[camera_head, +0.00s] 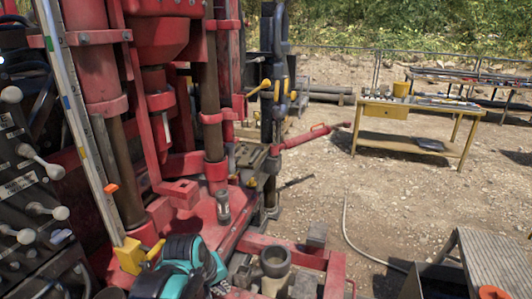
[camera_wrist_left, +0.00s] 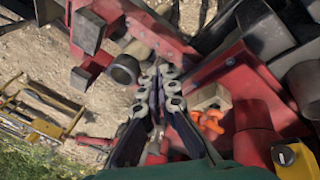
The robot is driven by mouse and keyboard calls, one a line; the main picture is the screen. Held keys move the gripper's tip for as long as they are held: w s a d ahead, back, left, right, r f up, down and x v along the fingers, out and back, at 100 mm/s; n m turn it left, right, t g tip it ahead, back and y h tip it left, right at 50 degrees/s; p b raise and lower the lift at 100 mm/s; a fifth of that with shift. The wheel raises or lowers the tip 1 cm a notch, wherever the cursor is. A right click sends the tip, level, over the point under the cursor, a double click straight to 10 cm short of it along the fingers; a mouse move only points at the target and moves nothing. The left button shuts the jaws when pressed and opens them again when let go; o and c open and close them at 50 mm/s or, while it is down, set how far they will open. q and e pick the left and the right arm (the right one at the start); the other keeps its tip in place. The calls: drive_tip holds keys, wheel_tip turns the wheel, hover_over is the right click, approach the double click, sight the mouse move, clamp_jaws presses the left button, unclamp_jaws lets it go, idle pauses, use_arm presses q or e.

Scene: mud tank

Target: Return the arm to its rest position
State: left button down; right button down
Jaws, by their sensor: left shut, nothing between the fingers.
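Part of my left arm, teal and black (camera_head: 190,262), shows at the bottom edge of the head view, left of centre. It is in front of the red deck of the drilling rig (camera_head: 205,222). In the left wrist view my left gripper (camera_wrist_left: 160,78) is shut, its metal fingers together with nothing between them. The fingers point toward red frame parts and a round grey pipe end (camera_wrist_left: 125,69). Whether they touch anything I cannot tell. My right gripper is not in view.
A lever panel (camera_head: 30,165) stands at the far left, beside red columns. A grey upright pipe socket (camera_head: 275,262) and red frame are right of my arm. A yellow table (camera_head: 385,108) stands at the back right. A wooden-topped bench (camera_head: 490,258) is at the lower right. Gravel between is mostly open.

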use_arm(q)
drive_tip(key=s+a+m+t+y, duration=0.1)
drive_tip(key=s+a+m, duration=0.2)
drive_tip(key=s, duration=0.3)
drive_tip(key=s+a+f+m+t+y, duration=0.1)
drive_tip(key=s+a+m+t, duration=0.1)
drive_tip(key=s, duration=0.4)
drive_tip(key=shift+s+a+f+m, duration=0.25)
drive_tip(key=shift+a+m, duration=0.15)
drive_tip(key=shift+a, duration=0.35)
drive_tip(key=shift+d, duration=0.1)
